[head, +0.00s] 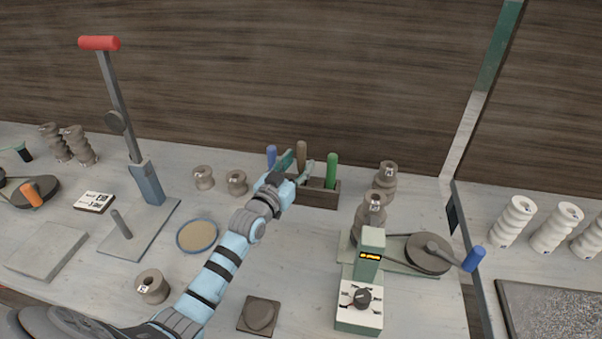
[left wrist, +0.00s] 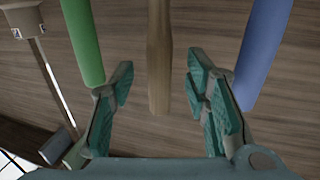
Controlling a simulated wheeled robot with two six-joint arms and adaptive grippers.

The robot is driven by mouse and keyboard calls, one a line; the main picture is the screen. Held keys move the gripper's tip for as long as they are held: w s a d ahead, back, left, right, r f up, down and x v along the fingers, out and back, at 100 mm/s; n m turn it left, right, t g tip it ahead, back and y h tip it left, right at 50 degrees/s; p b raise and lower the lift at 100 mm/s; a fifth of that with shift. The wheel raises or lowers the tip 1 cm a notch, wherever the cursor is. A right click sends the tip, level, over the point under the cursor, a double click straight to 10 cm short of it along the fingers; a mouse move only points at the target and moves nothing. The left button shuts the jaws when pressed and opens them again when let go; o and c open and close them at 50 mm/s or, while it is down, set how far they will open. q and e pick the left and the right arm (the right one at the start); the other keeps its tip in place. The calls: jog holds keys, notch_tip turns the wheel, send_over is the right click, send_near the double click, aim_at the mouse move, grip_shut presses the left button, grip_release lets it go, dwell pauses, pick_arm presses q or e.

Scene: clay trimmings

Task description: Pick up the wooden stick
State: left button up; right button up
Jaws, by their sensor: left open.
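The wooden stick (head: 301,151) is a brown rod standing upright in a dark wooden holder (head: 318,197), between a blue handle (head: 271,154) and a green handle (head: 332,170). My left gripper (head: 297,165) is at the holder, open, with its fingers close to the stick. In the left wrist view the stick (left wrist: 159,55) shows in the gap between the two open fingers of the left gripper (left wrist: 160,95), touching neither. The green handle (left wrist: 84,45) is beside the left finger and the blue handle (left wrist: 263,50) beside the right one. My right gripper is not in view.
Grey spools (head: 237,182) stand left of the holder, and more spools (head: 376,205) stand right of it. A green device with a dial (head: 360,298) and crank wheel (head: 430,254) occupies the right. A red-handled lever press (head: 128,110) and round sand dish (head: 197,236) are at left.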

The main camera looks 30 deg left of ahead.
pick_arm(q)
jog(key=shift+w+f+b, duration=0.1)
jog(key=shift+w+b, duration=0.2)
jog(key=shift+w, duration=1)
jog(key=shift+s, duration=0.1)
grip_shut()
